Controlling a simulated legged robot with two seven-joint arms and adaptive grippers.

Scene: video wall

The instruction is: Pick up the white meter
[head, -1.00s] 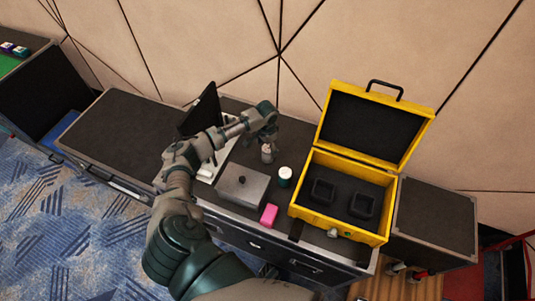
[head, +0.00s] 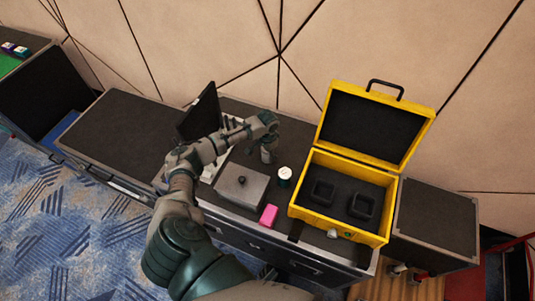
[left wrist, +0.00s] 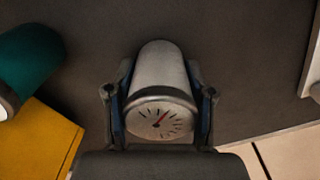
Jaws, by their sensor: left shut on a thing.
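The white meter (left wrist: 160,75) is a pale cylinder with a round dial and a red needle on its end. In the left wrist view it sits between the two fingers of my left gripper (left wrist: 160,108), which is shut on it. In the head view the gripper (head: 267,132) is above the dark counter, with the meter (head: 266,155) partly hidden under the fingers. I cannot tell whether the meter touches the counter. My right gripper is not in view.
The open yellow case (head: 309,205) stands right on the counter. A green container with a white top (head: 284,175), a grey metal box (head: 240,187) and a pink block (head: 269,214) are near. A dark screen (head: 199,115) stands behind my arm. The counter's left part (head: 110,135) is clear.

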